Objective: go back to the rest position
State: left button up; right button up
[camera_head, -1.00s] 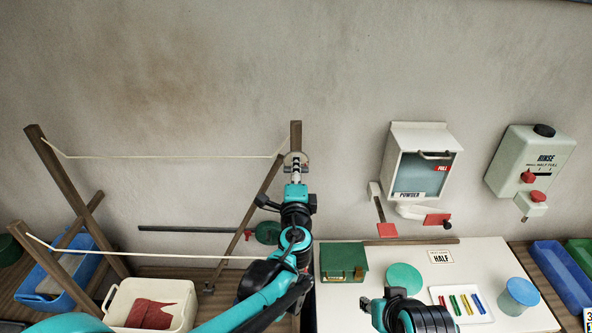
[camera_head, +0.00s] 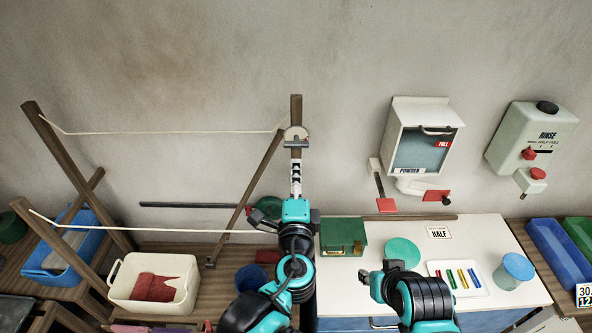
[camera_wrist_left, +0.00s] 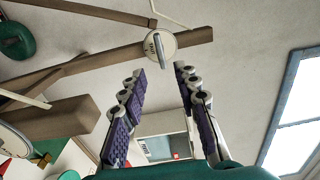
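My left gripper (camera_head: 296,172) points up the wooden post (camera_head: 296,110) in the head view, just below a round dial with a knob (camera_head: 297,134). In the left wrist view the gripper (camera_wrist_left: 161,74) is open, with nothing between its fingers. The dial (camera_wrist_left: 160,44) shows there beyond the fingertips, apart from them. My right gripper (camera_head: 378,282) is low over the front left of the white worktop (camera_head: 470,233); its fingers are too small and foreshortened to tell open from shut.
A green box (camera_head: 343,238), a green disc (camera_head: 402,251), a tray of coloured sticks (camera_head: 435,267) and a blue-lidded cup (camera_head: 515,270) are on the worktop. A cream tub with red cloth (camera_head: 189,299) stands left. Lines (camera_head: 180,132) cross the wooden frame. A powder dispenser (camera_head: 421,116) hangs on the wall.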

dwell(0.3)
pick_arm(q)
jog(key=s+a+f+n+g+y, duration=0.2)
jog(key=s+a+f+n+g, duration=0.35)
jog(key=a, duration=0.45)
jog(key=s+a+f+n+g+y, duration=0.1)
jog(key=s+a+f+n+g, duration=0.2)
jog(key=s+a+f+n, duration=0.45)
jog(key=s+f+n+g+h, duration=0.2)
jog(key=s+n+h, duration=0.1)
jog(key=n, duration=0.2)
notch_tip(320, 180, down, 15)
jog(key=b, duration=1.5)
jog(key=shift+s, duration=0.25)
jog(key=shift+f, duration=0.1)
